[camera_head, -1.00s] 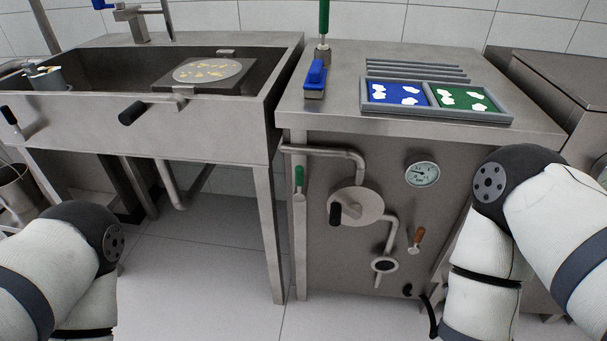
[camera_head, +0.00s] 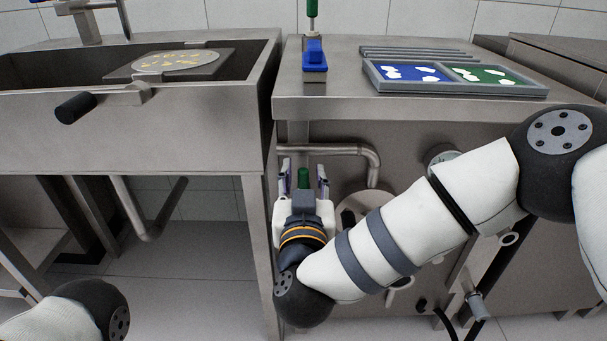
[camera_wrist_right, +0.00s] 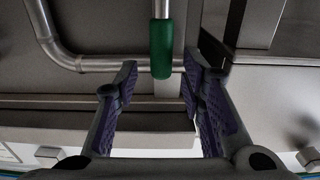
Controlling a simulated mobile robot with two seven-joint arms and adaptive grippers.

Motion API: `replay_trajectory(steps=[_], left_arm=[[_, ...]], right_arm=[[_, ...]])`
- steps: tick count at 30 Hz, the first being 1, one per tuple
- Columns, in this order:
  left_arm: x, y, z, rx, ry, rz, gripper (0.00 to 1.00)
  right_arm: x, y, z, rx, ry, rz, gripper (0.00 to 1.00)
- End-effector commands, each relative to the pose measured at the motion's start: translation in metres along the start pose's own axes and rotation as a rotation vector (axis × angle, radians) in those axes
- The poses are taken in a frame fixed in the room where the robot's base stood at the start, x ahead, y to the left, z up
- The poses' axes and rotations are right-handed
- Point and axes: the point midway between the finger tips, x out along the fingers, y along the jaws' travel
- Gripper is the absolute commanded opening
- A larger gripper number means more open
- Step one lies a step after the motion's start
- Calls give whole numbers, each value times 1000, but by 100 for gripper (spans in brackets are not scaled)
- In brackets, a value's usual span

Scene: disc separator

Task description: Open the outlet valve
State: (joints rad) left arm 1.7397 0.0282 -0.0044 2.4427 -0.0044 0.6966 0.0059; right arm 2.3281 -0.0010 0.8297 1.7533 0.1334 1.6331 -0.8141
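A green valve handle (camera_head: 304,178) hangs below the left end of a steel pipe on the cabinet front. My right gripper (camera_head: 305,177) is at this handle, with one finger to each side of it. In the right wrist view the green handle (camera_wrist_right: 161,48) points down between the fingertips (camera_wrist_right: 160,75) of the open gripper, with a gap on both sides. I cannot tell which valve is the outlet valve. The orange-brown handle seen earlier is hidden behind my right arm. My left gripper is out of view.
The steel pipe (camera_head: 330,150) runs right from the handle and bends down. The sink's steel leg (camera_head: 262,250) stands close left of my right gripper. The round disc housing (camera_head: 350,205) and gauge (camera_head: 441,156) are partly covered by my right arm.

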Motion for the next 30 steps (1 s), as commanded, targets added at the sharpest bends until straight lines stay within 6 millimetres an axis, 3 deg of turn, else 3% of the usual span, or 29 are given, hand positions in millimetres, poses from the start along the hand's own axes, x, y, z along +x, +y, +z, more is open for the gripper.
replay_trajectory(steps=[4, 12, 17, 18, 30], left_arm=[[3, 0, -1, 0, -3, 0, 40], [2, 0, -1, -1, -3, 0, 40], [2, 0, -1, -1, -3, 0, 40], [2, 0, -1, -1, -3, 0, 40], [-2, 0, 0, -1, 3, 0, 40]], right_arm=[[15, 0, 1, 0, -1, -1, 37], [18, -1, 1, 0, -2, -3, 37], [18, -1, 1, 0, -2, -3, 3], [18, -1, 1, 0, -2, -3, 0], [18, 3, 0, 40, -3, -1, 0]])
